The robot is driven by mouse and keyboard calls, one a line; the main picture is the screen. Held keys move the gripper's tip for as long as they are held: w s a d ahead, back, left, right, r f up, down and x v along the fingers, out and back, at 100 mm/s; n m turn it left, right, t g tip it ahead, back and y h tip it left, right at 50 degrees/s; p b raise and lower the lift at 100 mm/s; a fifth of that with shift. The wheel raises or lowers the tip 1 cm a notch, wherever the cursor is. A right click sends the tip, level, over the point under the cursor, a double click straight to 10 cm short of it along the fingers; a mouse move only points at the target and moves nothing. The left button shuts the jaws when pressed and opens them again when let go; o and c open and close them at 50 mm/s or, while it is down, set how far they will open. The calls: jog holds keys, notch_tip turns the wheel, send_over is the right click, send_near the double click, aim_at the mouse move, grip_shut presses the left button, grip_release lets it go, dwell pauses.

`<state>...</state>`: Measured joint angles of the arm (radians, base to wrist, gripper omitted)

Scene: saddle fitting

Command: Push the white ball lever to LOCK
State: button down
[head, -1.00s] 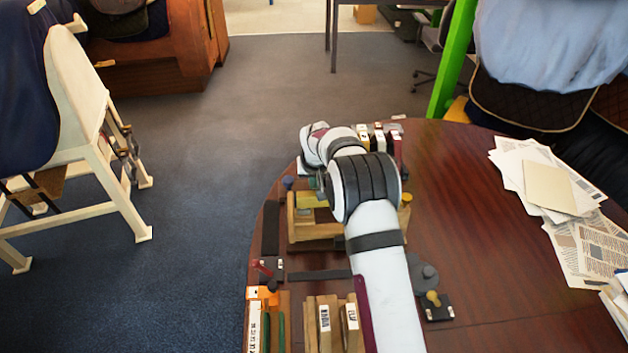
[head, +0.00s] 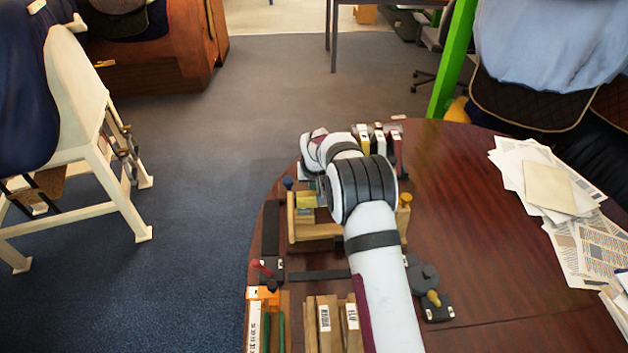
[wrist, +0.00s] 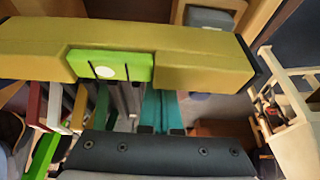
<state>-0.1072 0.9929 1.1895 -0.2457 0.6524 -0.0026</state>
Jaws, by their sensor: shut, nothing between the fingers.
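In the wrist view, a white round spot (wrist: 106,72), which may be the white ball, shows against a bright green piece (wrist: 135,66) set in a long olive-yellow bar (wrist: 200,48). Dark lines run beside the spot. No lever shaft or LOCK marking can be read. My gripper (wrist: 124,92) is shut and empty, its dark fingers just below the green piece in the picture; I cannot tell whether they touch it. In the head view my arm hides the gripper and I cannot pick out a white ball lever.
In the head view, a wooden fixture (head: 315,232) with a blue knob (head: 288,183) and a yellow knob (head: 407,198) stands by the arm. A red lever (head: 262,266), wooden blocks (head: 322,325) and a dark fitting (head: 424,272) stand nearer. Papers (head: 550,190) lie right; the table between is clear.

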jog(key=shift+s, duration=0.6)
jog(key=shift+r, duration=0.15)
notch_tip(320, 180, up, 7)
dwell(0.5)
